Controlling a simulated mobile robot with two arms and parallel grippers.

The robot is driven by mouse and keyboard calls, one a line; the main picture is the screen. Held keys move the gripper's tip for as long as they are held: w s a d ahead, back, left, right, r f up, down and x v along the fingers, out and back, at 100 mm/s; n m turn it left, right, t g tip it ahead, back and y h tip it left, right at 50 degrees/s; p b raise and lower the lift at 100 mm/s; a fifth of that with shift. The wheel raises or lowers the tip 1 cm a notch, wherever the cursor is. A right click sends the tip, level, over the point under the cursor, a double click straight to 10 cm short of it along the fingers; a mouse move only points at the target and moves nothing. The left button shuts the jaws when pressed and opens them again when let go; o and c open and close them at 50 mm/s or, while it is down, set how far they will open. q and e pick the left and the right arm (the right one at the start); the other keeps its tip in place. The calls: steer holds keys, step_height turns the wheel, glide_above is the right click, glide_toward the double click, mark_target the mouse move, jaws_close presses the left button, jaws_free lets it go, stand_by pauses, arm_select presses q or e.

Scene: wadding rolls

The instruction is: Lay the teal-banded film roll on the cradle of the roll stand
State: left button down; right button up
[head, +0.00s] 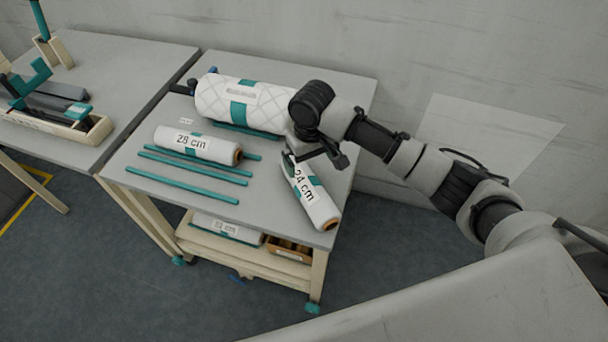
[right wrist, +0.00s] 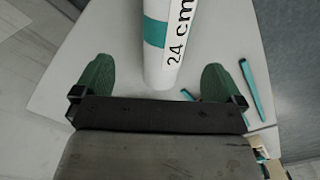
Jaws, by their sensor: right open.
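A white film roll with a teal band and "24 cm" print (head: 318,203) lies at the right front of the table, slanting; in the right wrist view (right wrist: 158,75) its near end lies between my finger pads. My right gripper (head: 314,160) is open over the roll's far end; both green pads show apart from it in the wrist view (right wrist: 160,82). A beige wooden stand with teal upright brackets (head: 88,133), which looks like the roll stand, is on the left table. Its cradle is partly cut off at the picture edge. My left gripper is not in view.
A "28 cm" roll (head: 190,144) lies among several teal strips (head: 182,187). A large quilted roll with a teal band (head: 270,109) is at the back. The lower shelf (head: 255,255) holds another roll and a box.

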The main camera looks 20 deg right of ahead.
mark_target(308, 181)
steer(key=f, duration=0.2)
steer(key=s+f, duration=0.1)
steer(key=f, duration=0.1)
steer(key=shift+f, duration=0.45)
steer(key=f, duration=0.4)
steer(key=shift+a+f+p, duration=0.25)
steer(key=shift+a+p, duration=0.1)
steer(key=shift+p, duration=0.05)
steer(key=shift+f, duration=0.3)
steer(key=shift+c, duration=0.3)
steer(key=c, duration=1.2)
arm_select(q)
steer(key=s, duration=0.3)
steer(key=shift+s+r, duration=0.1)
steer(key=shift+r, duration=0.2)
arm_select(e)
steer(key=shift+w+r, duration=0.1)
steer(key=shift+c, duration=0.9)
